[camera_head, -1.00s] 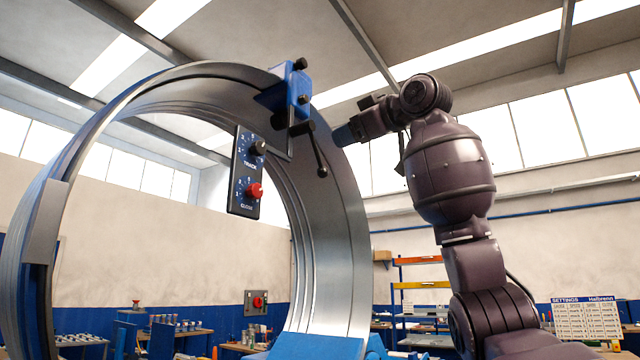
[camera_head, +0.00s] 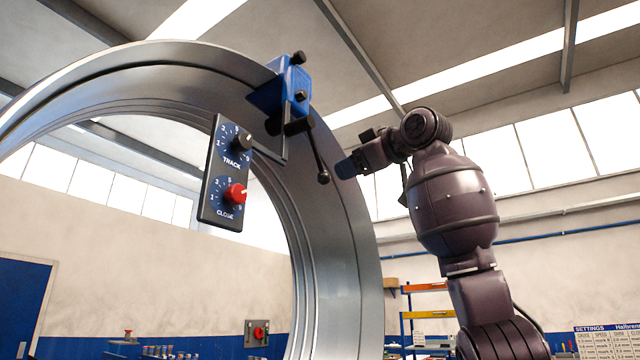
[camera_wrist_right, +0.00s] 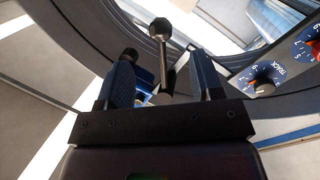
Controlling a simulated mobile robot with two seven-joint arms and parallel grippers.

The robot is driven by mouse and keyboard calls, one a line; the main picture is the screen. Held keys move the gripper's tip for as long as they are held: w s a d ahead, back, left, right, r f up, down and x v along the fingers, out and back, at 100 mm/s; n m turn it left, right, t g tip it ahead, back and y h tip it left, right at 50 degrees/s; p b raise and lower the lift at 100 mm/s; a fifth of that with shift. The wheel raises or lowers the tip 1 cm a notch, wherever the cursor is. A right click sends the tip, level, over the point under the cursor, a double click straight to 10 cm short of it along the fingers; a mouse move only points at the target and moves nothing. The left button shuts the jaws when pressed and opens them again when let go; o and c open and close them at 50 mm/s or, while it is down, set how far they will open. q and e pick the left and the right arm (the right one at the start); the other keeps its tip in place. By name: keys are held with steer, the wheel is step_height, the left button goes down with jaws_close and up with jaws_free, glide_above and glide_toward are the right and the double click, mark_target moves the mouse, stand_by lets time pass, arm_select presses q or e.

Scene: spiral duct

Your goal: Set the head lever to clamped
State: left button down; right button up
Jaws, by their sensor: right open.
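The blue clamping head (camera_head: 282,92) sits on the upper right rim of the large metal duct ring (camera_head: 340,230). Its black head lever (camera_head: 318,155) hangs down, slightly tilted, with a round knob at its lower end. My right gripper (camera_head: 346,168) is just right of the lever in the head view. In the right wrist view my open gripper (camera_wrist_right: 163,82) has its two blue fingers on either side of the lever's line. The lever's knob (camera_wrist_right: 159,28) shows beyond the fingertips. I see no contact. My left gripper is not in view.
A control panel (camera_head: 225,172) with a black TRACK knob and a red CLOSE knob hangs left of the head, inside the ring. A wall box (camera_head: 257,333) with a red knob, shelves (camera_head: 425,287) and a settings board (camera_head: 605,342) stand farther back.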

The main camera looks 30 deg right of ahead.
mark_target(319, 180)
steer(key=w+p, duration=0.1)
steer(key=w, duration=0.2)
steer(key=w+a+p, duration=0.1)
steer(key=w, duration=0.3)
steer(key=w+p, duration=0.1)
steer(key=w, duration=0.2)
steer(key=shift+w+a, duration=0.15)
steer(key=shift+a, duration=0.15)
jaws_close()
